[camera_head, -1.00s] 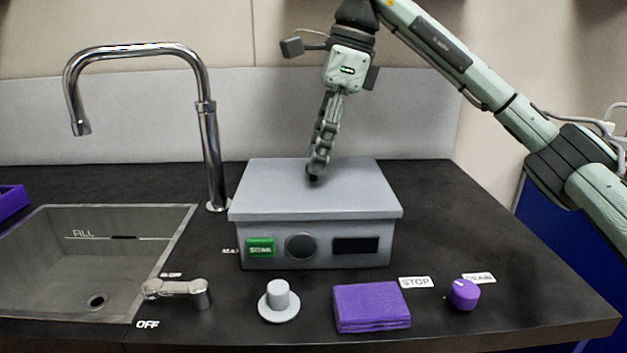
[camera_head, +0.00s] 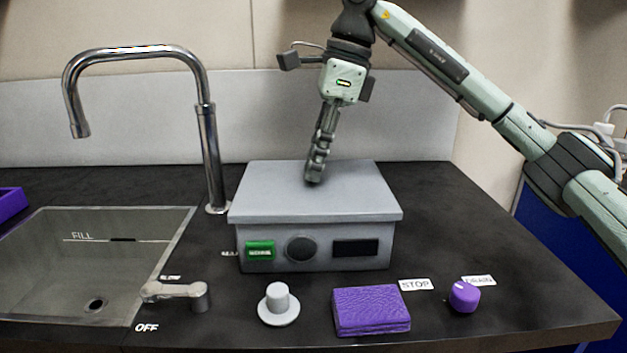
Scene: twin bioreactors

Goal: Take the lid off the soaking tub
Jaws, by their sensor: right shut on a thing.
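The soaking tub (camera_head: 315,262) is a grey box on the dark counter, with a green button, a round dark disc and a black panel on its front. Its flat grey lid (camera_head: 265,195) lies level on top, touching the tub all round as far as I can see. My right gripper (camera_head: 314,176) points down at the middle of the lid, seen edge-on. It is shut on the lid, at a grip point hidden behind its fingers. My left gripper is not in view.
A sink (camera_head: 60,265) and a tall chrome tap (camera_head: 208,150) stand to the left. A lever (camera_head: 178,292), a grey knob (camera_head: 278,303), a folded purple cloth (camera_head: 371,310) and a purple knob (camera_head: 464,296) sit along the front. The counter right of the tub is clear.

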